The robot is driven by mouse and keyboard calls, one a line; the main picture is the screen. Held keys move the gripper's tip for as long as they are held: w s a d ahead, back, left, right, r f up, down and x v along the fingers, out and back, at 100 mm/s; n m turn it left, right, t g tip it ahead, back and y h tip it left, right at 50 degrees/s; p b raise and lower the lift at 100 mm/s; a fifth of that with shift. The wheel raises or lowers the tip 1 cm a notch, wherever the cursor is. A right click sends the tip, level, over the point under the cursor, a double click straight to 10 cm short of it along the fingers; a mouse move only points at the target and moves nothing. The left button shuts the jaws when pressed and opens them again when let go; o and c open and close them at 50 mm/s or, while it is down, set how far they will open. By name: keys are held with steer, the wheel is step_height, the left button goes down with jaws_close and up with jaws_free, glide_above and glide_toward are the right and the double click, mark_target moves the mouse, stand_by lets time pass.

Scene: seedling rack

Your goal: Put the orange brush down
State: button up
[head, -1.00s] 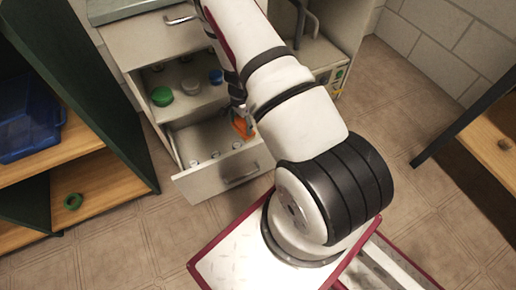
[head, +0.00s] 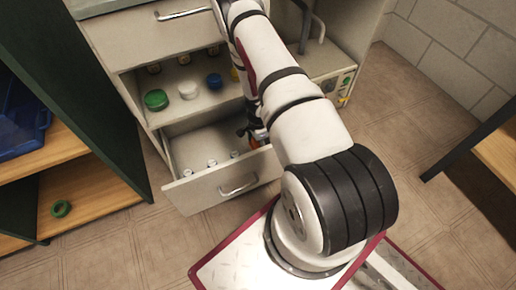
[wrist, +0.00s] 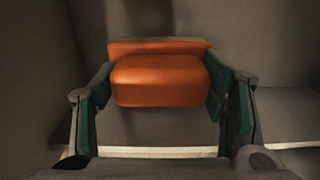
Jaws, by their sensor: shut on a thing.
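The orange brush (wrist: 158,80) is between the green-padded fingers of my gripper (wrist: 158,86) in the wrist view. The fingers are shut on it from both sides. In the head view a small orange part of the brush (head: 254,144) shows beside my arm, at the right end of the open lower drawer (head: 200,193). My gripper (head: 252,131) is low over or inside that drawer, mostly hidden by my arm. I cannot tell whether the brush touches the drawer floor.
Several small pale-topped items (head: 212,163) stand in the drawer's left part. The shelf above holds a green lid (head: 156,99), a white one (head: 188,90) and a blue one (head: 214,81). A dark green shelf unit (head: 75,90) stands at left, with a green ring (head: 61,208) on its lower board.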

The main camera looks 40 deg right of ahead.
steer(key=shift+f, duration=0.95)
steer(key=shift+r, duration=0.1)
steer(key=o, duration=1.4)
steer(key=shift+o, duration=0.2)
